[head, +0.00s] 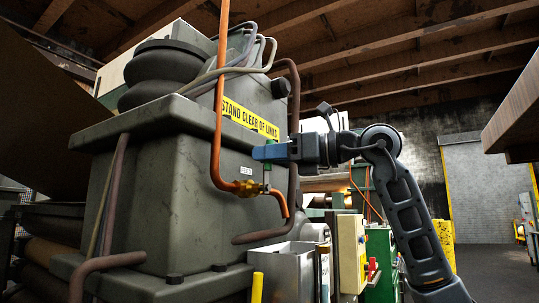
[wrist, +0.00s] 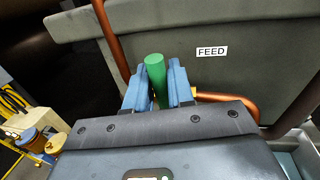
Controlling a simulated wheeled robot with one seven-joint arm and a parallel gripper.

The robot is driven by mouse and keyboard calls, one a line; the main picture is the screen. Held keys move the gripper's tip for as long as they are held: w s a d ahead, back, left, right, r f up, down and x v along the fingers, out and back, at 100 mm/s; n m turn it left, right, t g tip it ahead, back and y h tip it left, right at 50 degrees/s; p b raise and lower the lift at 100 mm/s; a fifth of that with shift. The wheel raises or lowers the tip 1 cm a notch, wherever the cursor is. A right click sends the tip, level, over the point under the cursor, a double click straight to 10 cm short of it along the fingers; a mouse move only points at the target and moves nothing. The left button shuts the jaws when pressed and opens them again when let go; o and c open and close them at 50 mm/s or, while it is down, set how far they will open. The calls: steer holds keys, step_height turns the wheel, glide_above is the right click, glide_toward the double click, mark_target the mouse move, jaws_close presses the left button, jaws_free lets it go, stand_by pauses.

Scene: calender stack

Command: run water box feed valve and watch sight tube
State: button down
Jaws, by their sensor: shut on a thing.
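The green valve handle (wrist: 156,78) stands upright between my gripper's blue fingers (wrist: 158,88) in the wrist view. My gripper (head: 262,152) is shut on it, and in the head view only bits of green (head: 268,144) show around the fingers. Below is the brass valve body (head: 250,188) on the copper feed pipe (head: 215,140). A white FEED label (wrist: 211,51) is on the grey machine wall beside the handle. An open grey metal box (head: 283,268), perhaps the water box, stands below. I cannot tell for sure which part is the sight tube.
The large grey machine housing (head: 175,190) fills the left, with a yellow "STAND CLEAR OF LINKS" sign (head: 248,116). A brown pipe (head: 293,170) runs close behind my gripper. A cream control box (head: 350,250) stands lower right. Open floor (head: 490,275) lies at the far right.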

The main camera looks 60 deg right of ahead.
stand_by(0.5)
steer(key=shift+s+a+f+n+g+h+b, duration=0.1)
steer(key=shift+a+f+n+g+h+b, duration=0.2)
steer(key=shift+a+n+b, duration=0.8)
steer(key=shift+w+a+f+n+g+h+b, duration=0.15)
steer(key=shift+a+f+n+b, duration=0.3)
steer(key=shift+n+b, duration=1.3)
steer(key=shift+s+a+f+n+g+h+b, duration=0.15)
steer(key=shift+a+f+n+g+b, duration=0.1)
steer(key=shift+a+n+b, duration=0.9)
steer(key=shift+d+n+b, duration=0.25)
steer(key=shift+n+b, duration=0.05)
steer(key=c, duration=1.1)
jaws_free()
steer(key=b+v, duration=0.1)
steer(key=v, duration=0.6)
steer(key=shift+s, duration=0.4)
